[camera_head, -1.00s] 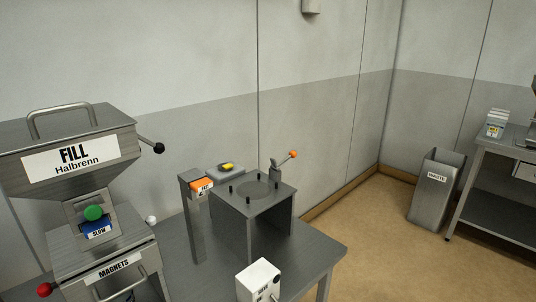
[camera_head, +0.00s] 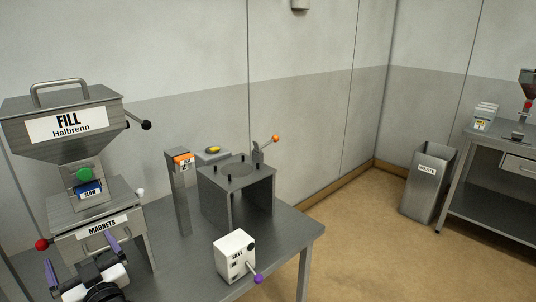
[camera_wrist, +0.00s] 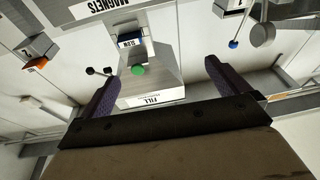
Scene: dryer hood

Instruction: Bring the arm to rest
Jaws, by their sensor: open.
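My gripper (camera_head: 82,262) is at the lower left of the head view, in front of the magnets drawer box. Its two purple-padded fingers are wide apart with nothing between them. In the wrist view my gripper (camera_wrist: 160,85) is also open and empty. That view looks past the fingers at the fill hopper (camera_wrist: 155,98), the green knob (camera_wrist: 138,70) and the magnets label (camera_wrist: 95,8), all upside down. In the head view the fill hopper (camera_head: 65,125) stands above the magnets box (camera_head: 100,225). I cannot tell the gap between my gripper and the box.
A grey table (camera_head: 275,235) carries a square metal stand (camera_head: 237,190), a post with an orange-topped box (camera_head: 182,162) and a white box with a purple-knobbed lever (camera_head: 235,255). A waste bin (camera_head: 427,185) and a second bench (camera_head: 500,150) stand right. The floor between is clear.

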